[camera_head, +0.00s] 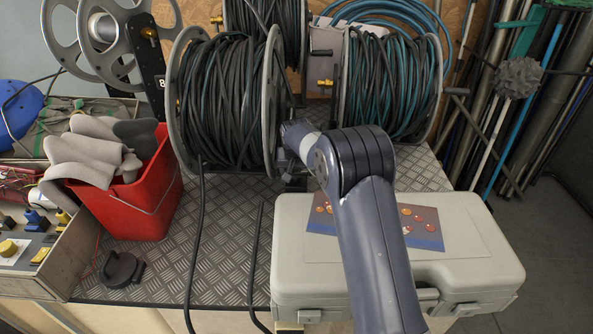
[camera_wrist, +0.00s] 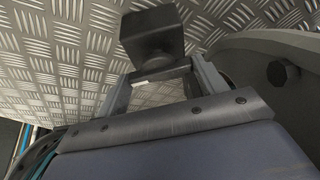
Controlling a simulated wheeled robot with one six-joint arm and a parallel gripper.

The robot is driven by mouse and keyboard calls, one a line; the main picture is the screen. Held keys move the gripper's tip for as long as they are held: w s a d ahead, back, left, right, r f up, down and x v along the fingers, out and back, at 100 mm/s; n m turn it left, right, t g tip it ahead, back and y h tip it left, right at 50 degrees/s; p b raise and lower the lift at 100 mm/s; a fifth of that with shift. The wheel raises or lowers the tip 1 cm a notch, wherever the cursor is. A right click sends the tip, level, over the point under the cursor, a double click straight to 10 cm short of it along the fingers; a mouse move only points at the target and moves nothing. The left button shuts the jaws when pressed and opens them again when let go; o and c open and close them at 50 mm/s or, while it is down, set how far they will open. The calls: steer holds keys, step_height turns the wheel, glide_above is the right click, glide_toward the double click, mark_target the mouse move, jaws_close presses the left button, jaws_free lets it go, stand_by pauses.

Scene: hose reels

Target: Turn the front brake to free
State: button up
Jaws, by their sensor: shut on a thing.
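The front hose reel (camera_head: 225,100), wound with dark hose between grey flanges, stands on the checker-plate bench top. My gripper (camera_wrist: 162,72) is low beside its right flange. In the wrist view its two grey fingers are on either side of the lower part of a dark square-ended block, which I take to be the front brake's handle (camera_wrist: 152,34). The gripper is shut on it. In the head view my arm and wrist hide most of the brake and the fingertips. I cannot read the brake's position.
A grey case (camera_head: 460,265) lies on the bench at front right, under my arm. A red bucket (camera_head: 150,205) with grey gloves stands left of the reel. Another reel (camera_head: 390,85) stands behind right. A pale flange (camera_wrist: 265,45) with a dark knob (camera_wrist: 278,72) is close right in the wrist view.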

steer(key=shift+n, duration=0.4)
steer(key=shift+c, duration=0.5)
steer(key=n+y, duration=0.1)
steer(key=n, duration=0.2)
steer(key=shift+d, duration=0.15)
steer(key=shift+o, duration=0.2)
steer(key=n, duration=0.1)
steer(key=n+g+y, duration=0.1)
steer(key=n, duration=0.1)
steer(key=shift+w+f+n+y, duration=0.1)
steer(key=shift+n+y, duration=0.2)
steer(key=n+g+y, duration=0.1)
steer(key=n, duration=0.3)
steer(key=shift+w+d, duration=0.1)
steer(key=shift+d, duration=0.05)
steer(key=shift+n+g+y, duration=0.3)
steer(key=shift+n+g, duration=0.4)
steer(key=shift+n, duration=1)
steer(key=shift+c, duration=0.2)
steer(key=o, duration=0.7)
